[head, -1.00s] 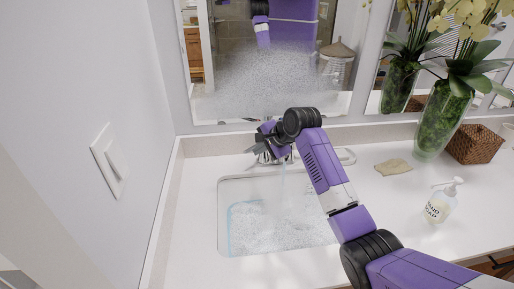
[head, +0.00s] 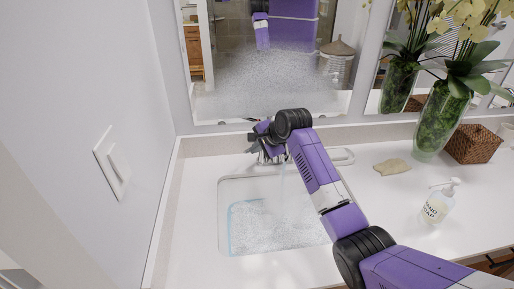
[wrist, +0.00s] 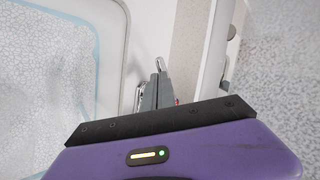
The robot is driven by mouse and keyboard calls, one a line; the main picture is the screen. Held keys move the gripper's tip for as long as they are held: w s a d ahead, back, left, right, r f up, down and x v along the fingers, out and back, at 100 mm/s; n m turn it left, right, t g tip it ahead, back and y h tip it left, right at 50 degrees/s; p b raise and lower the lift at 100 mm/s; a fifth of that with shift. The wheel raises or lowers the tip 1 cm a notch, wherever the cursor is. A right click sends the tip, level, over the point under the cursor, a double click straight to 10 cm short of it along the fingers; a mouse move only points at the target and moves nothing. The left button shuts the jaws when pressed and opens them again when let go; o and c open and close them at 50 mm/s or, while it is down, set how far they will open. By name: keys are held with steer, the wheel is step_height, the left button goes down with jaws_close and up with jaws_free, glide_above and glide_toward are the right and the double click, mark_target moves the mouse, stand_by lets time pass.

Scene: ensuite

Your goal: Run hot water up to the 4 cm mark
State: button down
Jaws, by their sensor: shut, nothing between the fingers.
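The white sink basin (head: 224,190) is set in the counter, and a thin stream of water (head: 283,183) runs down into it. Rippled, speckled water (head: 270,225) covers the basin floor, with a light blue line (head: 231,232) along its edge. The water (wrist: 45,70) and the line (wrist: 98,45) also show at the left of the wrist view. I cannot read any depth mark. My gripper (head: 258,143) is at the faucet behind the basin, and my arm hides most of the faucet. In the wrist view my gripper (wrist: 157,82) is shut and empty, beside a shiny metal part (wrist: 162,64).
A fogged mirror (head: 265,90) stands behind the counter. A soap bottle (head: 437,205), a folded tan cloth (head: 392,167), a glass vase (head: 438,125) and a wicker basket (head: 474,145) are on the right. A wall with a switch plate (head: 112,162) bounds the left.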

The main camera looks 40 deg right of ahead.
mark_target(248, 150)
steer(key=shift+w+a+p, duration=0.15)
steer(key=shift+p, duration=0.15)
steer(key=w+m+h, duration=0.1)
steer(key=m+h+p, duration=0.1)
steer(key=m, duration=0.1)
steer(key=w+m+g+h, duration=0.1)
steer(key=shift+w+a+m, duration=0.3)
steer(key=shift+w, duration=0.05)
steer(key=shift+w+d, duration=0.1)
steer(key=shift+w, duration=0.35)
stand_by(0.4)
